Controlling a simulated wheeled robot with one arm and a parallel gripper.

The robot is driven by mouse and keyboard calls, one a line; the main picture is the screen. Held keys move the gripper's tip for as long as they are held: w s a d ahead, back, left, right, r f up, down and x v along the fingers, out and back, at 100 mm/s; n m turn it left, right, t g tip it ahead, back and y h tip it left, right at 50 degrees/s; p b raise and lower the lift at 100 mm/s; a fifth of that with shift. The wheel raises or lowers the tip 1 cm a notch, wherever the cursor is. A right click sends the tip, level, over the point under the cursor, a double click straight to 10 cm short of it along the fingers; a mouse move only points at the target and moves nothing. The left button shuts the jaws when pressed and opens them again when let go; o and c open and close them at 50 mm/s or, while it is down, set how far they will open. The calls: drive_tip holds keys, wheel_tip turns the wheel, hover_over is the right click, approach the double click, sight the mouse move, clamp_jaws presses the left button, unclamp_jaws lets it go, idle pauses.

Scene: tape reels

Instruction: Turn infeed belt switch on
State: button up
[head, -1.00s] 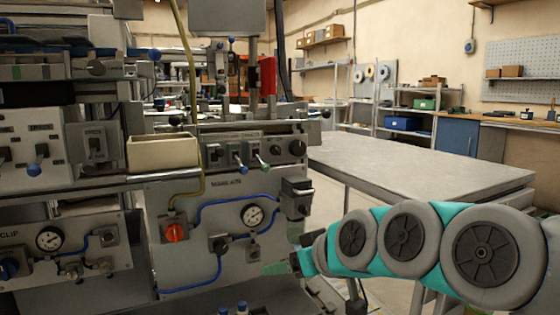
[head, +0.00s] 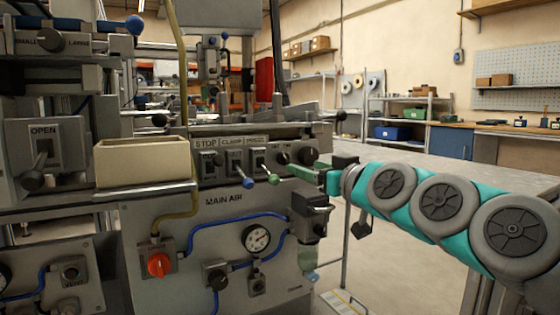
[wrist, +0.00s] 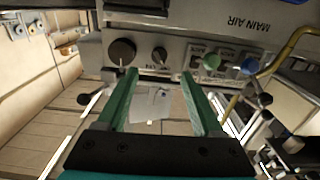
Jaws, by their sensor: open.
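The machine's front panel (head: 222,165) carries a row of lever switches. I read labels like STOP and CLAMP there, but no infeed belt label, so I cannot tell which switch that is. One lever has a blue tip (head: 247,183) and one a green tip (head: 273,178); both tips also show in the wrist view, blue (wrist: 250,65) and green (wrist: 211,61). My gripper (head: 305,172) is at the panel's right end, just right of the green lever. In the wrist view my gripper (wrist: 159,75) is open and empty, with a small black knob (wrist: 160,54) beyond its fingertips.
A larger black knob (wrist: 122,52) is left of the fingers in the wrist view. Below the panel are a red rotary knob (head: 158,265), a gauge (head: 256,238) and blue hoses. A beige bin (head: 145,163) stands left of the switches.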

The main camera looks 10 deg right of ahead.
sight(287, 160)
drive_tip(key=shift+x, duration=4.15)
clamp_jaws()
